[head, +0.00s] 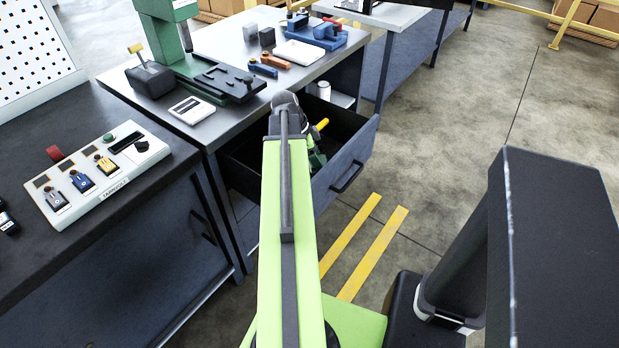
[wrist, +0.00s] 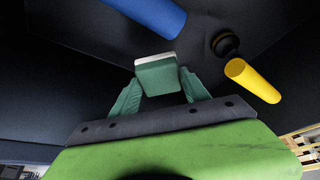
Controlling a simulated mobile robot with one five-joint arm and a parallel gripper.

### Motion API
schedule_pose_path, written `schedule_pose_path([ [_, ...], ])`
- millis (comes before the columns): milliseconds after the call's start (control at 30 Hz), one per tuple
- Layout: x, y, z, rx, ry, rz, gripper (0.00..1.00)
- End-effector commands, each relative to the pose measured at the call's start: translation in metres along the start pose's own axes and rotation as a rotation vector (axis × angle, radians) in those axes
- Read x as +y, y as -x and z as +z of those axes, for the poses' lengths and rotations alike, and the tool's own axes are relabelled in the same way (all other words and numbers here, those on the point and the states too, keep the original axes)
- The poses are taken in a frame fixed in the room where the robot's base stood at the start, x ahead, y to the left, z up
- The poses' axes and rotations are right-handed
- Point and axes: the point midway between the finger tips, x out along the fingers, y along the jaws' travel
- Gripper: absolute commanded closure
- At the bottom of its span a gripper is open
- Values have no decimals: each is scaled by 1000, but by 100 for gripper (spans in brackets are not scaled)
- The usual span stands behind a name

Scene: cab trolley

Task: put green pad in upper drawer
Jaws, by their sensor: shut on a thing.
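The green pad (wrist: 157,76), a small block with a white far edge, sits between the two green fingers of my gripper (wrist: 160,88) in the wrist view. My gripper is shut on it. The open drawer (head: 347,172) shows in the head view below the workbench top, and my gripper (head: 317,158) is at or inside its opening, mostly hidden behind my arm. In the wrist view the dark drawer interior (wrist: 60,90) lies around and beyond the pad. I cannot tell whether the pad touches the drawer floor.
A yellow cylinder (wrist: 252,81), a blue cylinder (wrist: 148,14) and a dark round piece (wrist: 225,43) lie in the drawer near the pad. The workbench top (head: 222,42) carries tools and a green press (head: 170,30). A control box (head: 97,172) sits on the left bench.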

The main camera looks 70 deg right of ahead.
Motion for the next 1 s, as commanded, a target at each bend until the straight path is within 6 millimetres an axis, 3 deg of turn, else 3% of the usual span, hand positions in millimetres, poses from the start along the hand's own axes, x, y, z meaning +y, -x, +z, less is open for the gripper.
schedule_pose_path([
  [33,0,-19,8,0,0,0,87],
  [233,0,-21,8,0,0,0,87],
  [467,0,-55,22,0,-1,0,87],
  [867,0,-57,22,0,-1,0,87],
  [900,0,-55,22,0,-1,0,41],
  [1000,0,-55,22,0,-1,0,28],
])
